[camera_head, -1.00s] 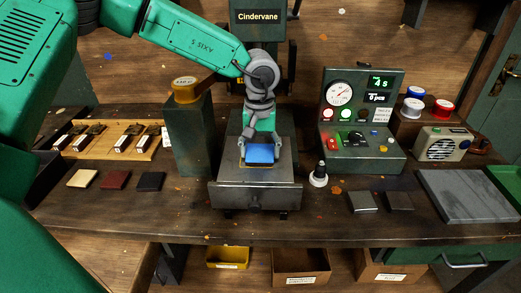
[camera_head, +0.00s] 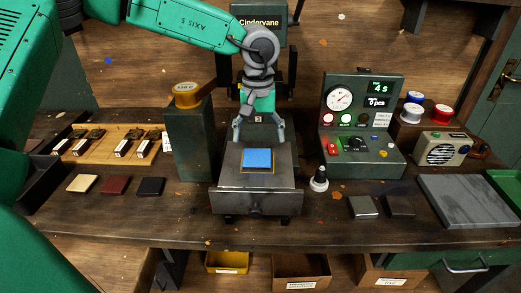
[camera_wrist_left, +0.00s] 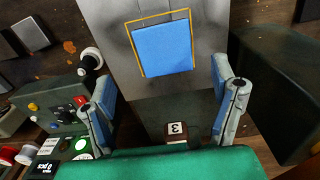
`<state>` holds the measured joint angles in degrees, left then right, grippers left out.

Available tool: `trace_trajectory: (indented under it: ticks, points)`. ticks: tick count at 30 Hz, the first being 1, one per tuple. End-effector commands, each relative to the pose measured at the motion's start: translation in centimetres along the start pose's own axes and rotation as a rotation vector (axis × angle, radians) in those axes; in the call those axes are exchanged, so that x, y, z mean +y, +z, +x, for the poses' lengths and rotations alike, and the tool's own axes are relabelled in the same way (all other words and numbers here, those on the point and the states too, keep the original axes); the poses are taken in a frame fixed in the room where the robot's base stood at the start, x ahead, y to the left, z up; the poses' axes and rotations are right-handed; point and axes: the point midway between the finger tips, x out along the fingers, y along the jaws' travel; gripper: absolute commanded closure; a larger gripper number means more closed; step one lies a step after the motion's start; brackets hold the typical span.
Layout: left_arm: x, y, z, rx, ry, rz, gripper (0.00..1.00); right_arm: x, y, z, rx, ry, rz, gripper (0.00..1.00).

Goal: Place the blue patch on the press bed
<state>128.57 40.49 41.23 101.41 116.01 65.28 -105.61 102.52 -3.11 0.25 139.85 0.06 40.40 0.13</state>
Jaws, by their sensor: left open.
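The blue patch (camera_head: 257,158) lies flat on the grey press bed (camera_head: 257,181), within a thin yellow outline. In the left wrist view the blue patch (camera_wrist_left: 163,47) sits mostly inside the yellow outline and looks slightly turned against it. My left gripper (camera_head: 258,138) is open and empty, above the back of the press bed and behind the patch, apart from it. Its two fingers also show spread apart in the left wrist view (camera_wrist_left: 163,100). My right gripper is not in view.
The press (camera_head: 258,70) stands behind the bed. A green post with a yellow top (camera_head: 188,130) is to the left. Cream, dark red and black squares (camera_head: 116,181) lie at the left front.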

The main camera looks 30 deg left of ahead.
Motion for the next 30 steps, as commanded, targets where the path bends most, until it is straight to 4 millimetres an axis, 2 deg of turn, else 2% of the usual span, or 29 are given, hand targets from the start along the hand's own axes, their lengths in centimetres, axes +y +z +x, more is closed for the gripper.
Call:
trace_trajectory:
  ticks: [3,10,30]
  points:
    - [0.0,-0.1,-2.6,0.002,0.002,-0.001,0.21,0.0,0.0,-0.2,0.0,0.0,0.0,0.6]
    - [0.1,-0.1,-5.4,0.0,0.0,-0.001,0.21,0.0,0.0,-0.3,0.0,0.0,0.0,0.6]
    - [0.0,0.0,-6.0,-0.001,-0.001,0.0,0.21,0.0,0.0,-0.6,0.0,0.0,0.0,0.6]
